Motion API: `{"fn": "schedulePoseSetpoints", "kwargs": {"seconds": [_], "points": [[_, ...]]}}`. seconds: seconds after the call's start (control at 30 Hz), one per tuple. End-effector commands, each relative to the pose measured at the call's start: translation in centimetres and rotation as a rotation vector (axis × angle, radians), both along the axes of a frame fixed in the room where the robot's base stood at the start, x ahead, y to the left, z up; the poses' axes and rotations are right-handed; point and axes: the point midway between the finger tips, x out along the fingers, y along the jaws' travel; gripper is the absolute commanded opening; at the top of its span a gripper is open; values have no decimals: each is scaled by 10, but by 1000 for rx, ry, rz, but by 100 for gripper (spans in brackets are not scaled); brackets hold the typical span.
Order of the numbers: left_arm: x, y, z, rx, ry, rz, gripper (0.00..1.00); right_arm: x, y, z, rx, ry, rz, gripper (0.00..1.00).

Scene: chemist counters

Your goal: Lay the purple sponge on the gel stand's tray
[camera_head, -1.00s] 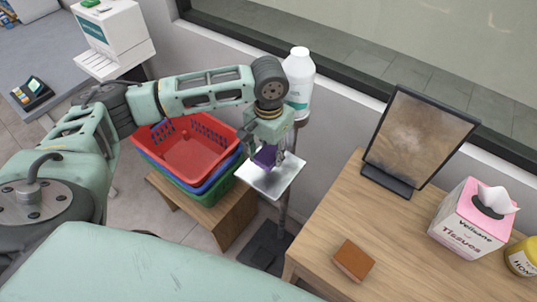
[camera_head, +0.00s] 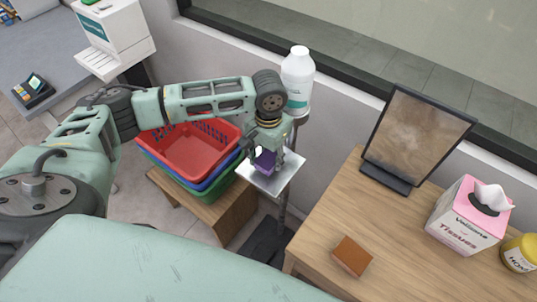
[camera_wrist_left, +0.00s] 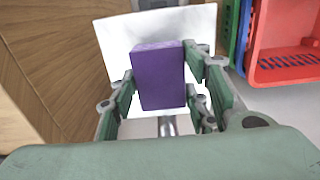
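The purple sponge (camera_head: 265,161) is held between the fingers of my left gripper (camera_head: 268,160), over the gel stand's white tray (camera_head: 286,178). In the left wrist view the sponge (camera_wrist_left: 158,76) is a purple block between the two fingers (camera_wrist_left: 165,88), with the tray (camera_wrist_left: 115,38) behind it. I cannot tell whether the sponge touches the tray. The stand carries a white gel bottle (camera_head: 298,80), partly behind my gripper in the head view. My right gripper does not show.
Stacked red, blue and green baskets (camera_head: 196,150) stand on a low wooden stool (camera_head: 222,212) left of the stand. A wooden table (camera_head: 420,240) on the right carries a brown block (camera_head: 351,256), a dark-framed board (camera_head: 413,140), a tissue box (camera_head: 463,220) and a yellow jar (camera_head: 521,254).

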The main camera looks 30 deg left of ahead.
Motion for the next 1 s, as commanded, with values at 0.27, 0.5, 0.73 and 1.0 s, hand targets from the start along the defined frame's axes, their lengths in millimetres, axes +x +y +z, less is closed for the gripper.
{"fn": "schedulePoseSetpoints", "kwargs": {"seconds": [0.27, 0.5, 0.73, 1.0], "points": [[-2, 0, -2, 1, 5, -1, 61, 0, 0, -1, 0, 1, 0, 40], [-2, 0, -1, 1, 5, -1, 61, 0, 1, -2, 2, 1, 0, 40], [0, 0, 31, -1, -2, -1, 61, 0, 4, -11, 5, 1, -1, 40], [1, 0, 93, -1, -3, 0, 61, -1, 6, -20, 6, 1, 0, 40]]}}
